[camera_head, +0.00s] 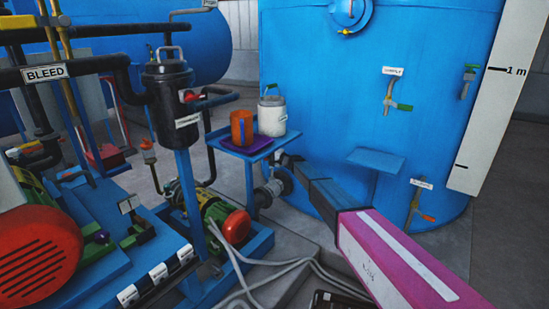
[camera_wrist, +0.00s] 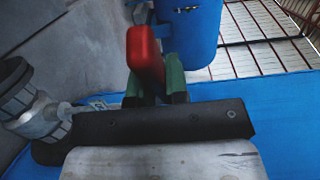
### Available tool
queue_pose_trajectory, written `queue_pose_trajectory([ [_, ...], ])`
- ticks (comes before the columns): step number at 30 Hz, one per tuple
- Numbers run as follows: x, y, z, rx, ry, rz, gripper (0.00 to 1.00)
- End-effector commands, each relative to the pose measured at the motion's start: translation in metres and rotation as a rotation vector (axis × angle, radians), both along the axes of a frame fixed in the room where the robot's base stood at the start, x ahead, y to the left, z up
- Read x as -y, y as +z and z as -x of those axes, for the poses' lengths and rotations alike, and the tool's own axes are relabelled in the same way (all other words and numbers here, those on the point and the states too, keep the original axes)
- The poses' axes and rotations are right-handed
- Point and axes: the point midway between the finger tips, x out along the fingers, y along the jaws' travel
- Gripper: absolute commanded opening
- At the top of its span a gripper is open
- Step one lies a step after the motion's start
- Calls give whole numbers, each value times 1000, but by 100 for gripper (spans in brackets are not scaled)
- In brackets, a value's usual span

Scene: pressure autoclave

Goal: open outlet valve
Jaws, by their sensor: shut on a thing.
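In the wrist view, a red handle (camera_wrist: 146,52) stands upright between the green fingers of my gripper (camera_wrist: 155,85). The gripper is shut on it. I cannot read any label on this handle, and its lower part is hidden by the fingers and the dark gripper body. In the head view, my arm reaches from the lower right to a grey flanged pipe (camera_head: 280,182) beside the big blue tank (camera_head: 330,100). The fingers and red handle cannot be made out there.
A small blue table (camera_head: 232,150) holds an orange cup (camera_head: 242,127) and a white canister (camera_head: 272,115). A labelled tap (camera_head: 389,97) and a lower tap (camera_head: 415,205) stick out of the tank. A green-and-red pump (camera_head: 225,220) and hoses (camera_head: 270,268) lie to the left.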

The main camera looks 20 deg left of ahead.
Motion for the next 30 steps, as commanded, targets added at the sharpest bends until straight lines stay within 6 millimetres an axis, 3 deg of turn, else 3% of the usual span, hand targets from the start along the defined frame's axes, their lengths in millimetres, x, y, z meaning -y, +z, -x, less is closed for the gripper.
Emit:
queue_pose_trajectory([
  [12,-27,-1,3,-1,-203,1,0],
  [28,-30,-1,2,0,-235,2,0],
  [30,-30,-1,2,0,-235,2,31],
])
